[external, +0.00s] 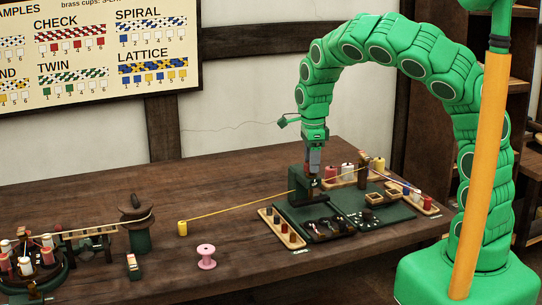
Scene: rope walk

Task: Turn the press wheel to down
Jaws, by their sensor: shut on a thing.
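The press is a small dark green block-like stand (298,182) on the green mat (345,207), right of the middle of the external view. My gripper (312,177) points straight down over it, with its fingertips at the top of the press. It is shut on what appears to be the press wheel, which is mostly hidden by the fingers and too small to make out. I cannot tell which way the wheel is turned. A yellow cord (240,205) runs from the press area to a yellow spool (182,228).
A pink spool (206,256) and a dark green capstan post (138,235) stand to the left. A round bobbin carrier (35,264) is at far left. Wooden racks of bobbins (282,228) flank the press. The table's middle front is mostly clear.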

